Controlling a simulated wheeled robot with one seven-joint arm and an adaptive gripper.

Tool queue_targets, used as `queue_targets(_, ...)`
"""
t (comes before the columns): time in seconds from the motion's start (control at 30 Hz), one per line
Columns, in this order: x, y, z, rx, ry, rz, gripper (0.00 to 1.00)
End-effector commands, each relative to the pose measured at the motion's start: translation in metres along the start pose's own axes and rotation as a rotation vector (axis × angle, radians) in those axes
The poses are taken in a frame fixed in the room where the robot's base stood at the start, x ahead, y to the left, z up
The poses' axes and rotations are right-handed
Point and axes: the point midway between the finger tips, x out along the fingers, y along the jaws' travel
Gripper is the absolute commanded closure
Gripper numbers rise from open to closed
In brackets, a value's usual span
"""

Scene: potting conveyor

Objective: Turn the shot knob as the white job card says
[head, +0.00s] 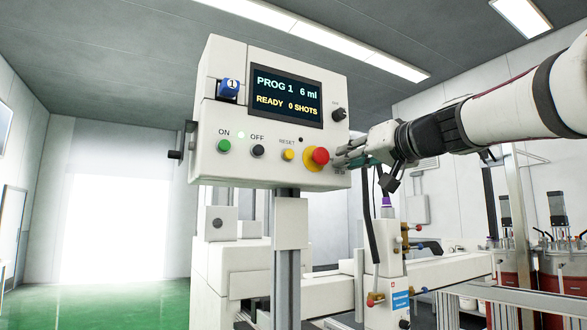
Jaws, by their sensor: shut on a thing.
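The white control box (215,150) faces me, and its screen (286,99) reads "PROG 1 6 ml" and "READY 0 SHOTS". My gripper (343,158) reaches in from the right to the lower right corner of the panel, just right of the red emergency button. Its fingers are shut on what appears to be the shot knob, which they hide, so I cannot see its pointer. A small black knob (339,115) sits above, clear of my fingers; its label is too small to read. I cannot make out a white job card.
The panel has a green ON button (224,146), a black OFF button (257,151), a yellow RESET button (288,155) and a red emergency button (320,155) close to my fingers. Machinery stands below right.

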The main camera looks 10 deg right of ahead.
Motion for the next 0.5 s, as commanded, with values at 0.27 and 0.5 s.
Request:
queue_targets(0.27,0.0004,-0.0002,0.0004,0.212,0.000,-0.001,1.00)
queue_targets(0.5,0.0000,-0.0003,0.0002,0.392,-0.001,0.000,1.00)
